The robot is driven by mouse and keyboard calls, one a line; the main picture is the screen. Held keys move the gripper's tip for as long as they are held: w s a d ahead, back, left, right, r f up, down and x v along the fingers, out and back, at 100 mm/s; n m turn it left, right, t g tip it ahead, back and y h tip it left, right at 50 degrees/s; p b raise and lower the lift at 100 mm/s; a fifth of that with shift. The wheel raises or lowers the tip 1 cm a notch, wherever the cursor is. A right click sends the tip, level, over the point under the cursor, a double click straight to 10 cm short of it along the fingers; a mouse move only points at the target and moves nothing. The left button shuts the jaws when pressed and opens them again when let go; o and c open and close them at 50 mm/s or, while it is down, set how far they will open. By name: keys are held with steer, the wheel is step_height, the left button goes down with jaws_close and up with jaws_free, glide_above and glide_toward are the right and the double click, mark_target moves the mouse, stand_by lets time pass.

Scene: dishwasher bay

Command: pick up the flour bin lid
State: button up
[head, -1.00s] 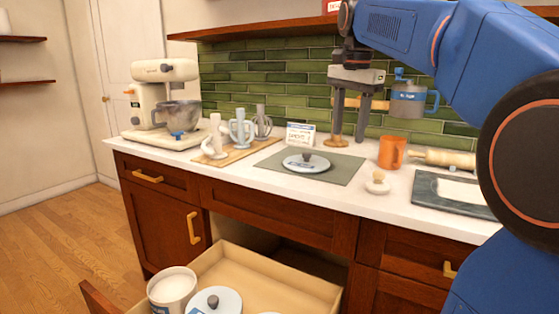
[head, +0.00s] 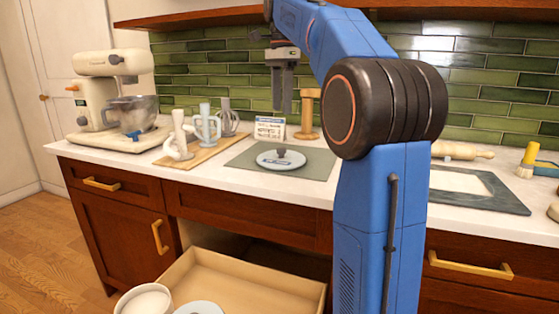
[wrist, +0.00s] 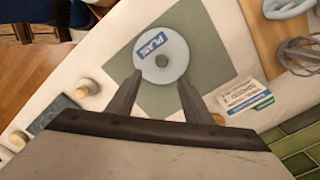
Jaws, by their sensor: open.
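A round pale lid with a dark knob (head: 280,161) lies flat on the grey-green mat (head: 318,165) on the counter. In the wrist view the lid (wrist: 172,44) carries a blue and white label, whose lettering I cannot read surely. My gripper (head: 283,108) is above the counter, over the back of the mat and clear of the lid. In the wrist view my gripper's fingers (wrist: 160,82) are apart and empty, with the lid beyond their tips. Another pale lid (head: 200,308) is partly visible in the open drawer, beside a round white container (head: 144,302).
A board with whisk attachments (head: 176,157) and a stand mixer (head: 98,104) stand left of the mat. A small card (head: 270,128) and a wooden stand (head: 307,115) are behind it. The open drawer (head: 255,275) juts out below the counter.

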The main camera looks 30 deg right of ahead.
mark_target(281, 148)
steer(key=f, duration=1.2)
steer(key=shift+w+f, duration=0.2)
steer(key=shift+f, duration=0.1)
steer(key=shift+c, duration=0.5)
jaws_close()
